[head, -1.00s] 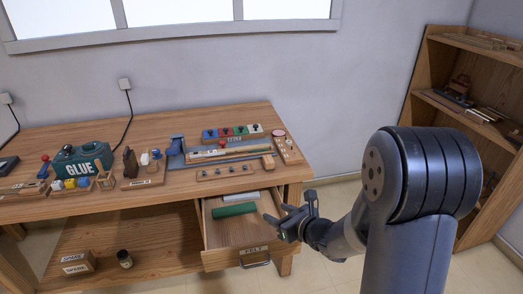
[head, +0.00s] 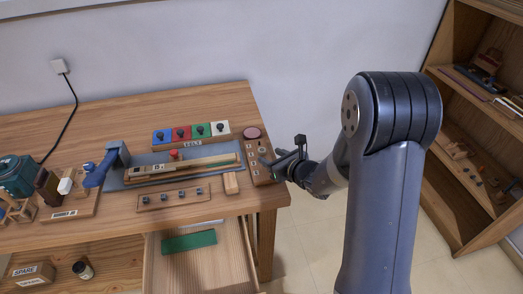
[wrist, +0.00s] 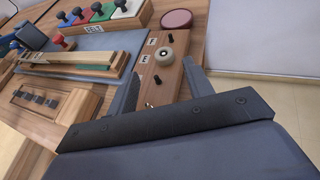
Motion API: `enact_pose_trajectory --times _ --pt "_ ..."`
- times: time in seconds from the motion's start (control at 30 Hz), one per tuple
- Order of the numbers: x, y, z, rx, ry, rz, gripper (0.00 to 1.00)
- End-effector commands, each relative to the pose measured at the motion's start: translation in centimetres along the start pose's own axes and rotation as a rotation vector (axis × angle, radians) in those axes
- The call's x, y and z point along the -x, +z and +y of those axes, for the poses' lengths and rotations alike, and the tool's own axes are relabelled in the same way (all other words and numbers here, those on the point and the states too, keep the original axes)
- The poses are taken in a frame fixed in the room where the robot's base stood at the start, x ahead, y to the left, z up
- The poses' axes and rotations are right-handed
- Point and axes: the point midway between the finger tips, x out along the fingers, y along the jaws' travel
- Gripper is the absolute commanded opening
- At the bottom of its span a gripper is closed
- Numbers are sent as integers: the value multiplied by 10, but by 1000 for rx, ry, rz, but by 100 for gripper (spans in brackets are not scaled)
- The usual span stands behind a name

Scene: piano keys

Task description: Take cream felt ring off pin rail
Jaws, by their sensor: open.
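The wooden pin rail (head: 260,173) lies at the right end of the table, and it also shows in the wrist view (wrist: 150,68). It carries dark upright pins and small letter labels. The cream felt ring (wrist: 164,56) sits around one pin near the rail's middle; that pin's dark top sticks up through it. My gripper (head: 272,160) is just right of the rail in the head view. In the wrist view my gripper (wrist: 158,84) is open and empty, one finger on each side of the rail's near part, with the ring ahead between them.
A round pink pad (wrist: 177,18) sits just beyond the rail. A row of coloured felt blocks with knobs (head: 190,133) and a blue mat with wooden keys (head: 180,170) lie to the left. A short pin block (head: 173,197) is nearer the front. Below, a drawer (head: 200,262) is open.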

Motion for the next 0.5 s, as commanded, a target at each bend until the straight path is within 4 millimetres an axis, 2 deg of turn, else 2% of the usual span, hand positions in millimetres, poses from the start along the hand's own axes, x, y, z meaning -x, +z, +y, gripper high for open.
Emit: enact_pose_trajectory --times 0.3,0.5 --pt "-40 3 -5 0 2 2 49" --pt "-48 3 -6 0 0 1 49"
